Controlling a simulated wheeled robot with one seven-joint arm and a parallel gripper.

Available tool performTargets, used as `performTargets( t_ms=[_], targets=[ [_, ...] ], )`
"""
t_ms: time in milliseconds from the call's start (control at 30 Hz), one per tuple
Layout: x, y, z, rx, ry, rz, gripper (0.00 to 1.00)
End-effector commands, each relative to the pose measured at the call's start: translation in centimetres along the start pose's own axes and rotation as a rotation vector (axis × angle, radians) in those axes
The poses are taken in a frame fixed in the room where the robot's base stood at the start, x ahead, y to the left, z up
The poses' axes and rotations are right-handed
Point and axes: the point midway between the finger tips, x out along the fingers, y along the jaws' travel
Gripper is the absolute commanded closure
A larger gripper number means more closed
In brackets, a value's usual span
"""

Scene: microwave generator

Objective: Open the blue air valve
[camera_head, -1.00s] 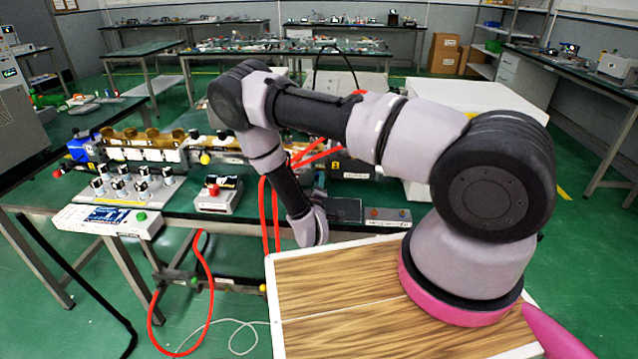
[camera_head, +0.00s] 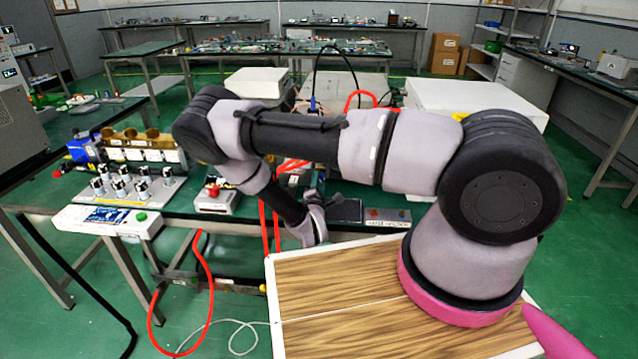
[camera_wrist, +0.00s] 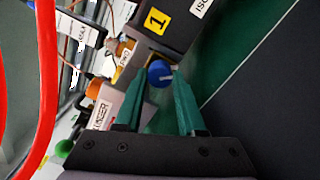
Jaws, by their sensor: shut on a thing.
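The blue air valve (camera_wrist: 160,73) shows in the wrist view as a small round blue knob with a pale mark, close to a brass-coloured fitting. My gripper (camera_wrist: 162,82) has its two teal fingers on either side of the knob and is shut on it. The fingertips partly cover the knob's sides. In the head view my arm hides the gripper, and I cannot make out the valve there.
A black box with a yellow "1" label (camera_wrist: 156,20) stands just beyond the valve. A red hose (camera_wrist: 46,75) runs along the left of the wrist view.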

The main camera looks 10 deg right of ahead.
Motion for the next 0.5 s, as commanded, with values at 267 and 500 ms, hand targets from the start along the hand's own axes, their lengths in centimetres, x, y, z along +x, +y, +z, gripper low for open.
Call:
performTargets(
  t_ms=[267,500],
  targets=[
    [-0.12,-0.04,-0.08,-0.264,0.003,-0.001,1.00],
    [-0.13,-0.04,-0.09,-0.467,0.003,-0.001,1.00]
  ],
)
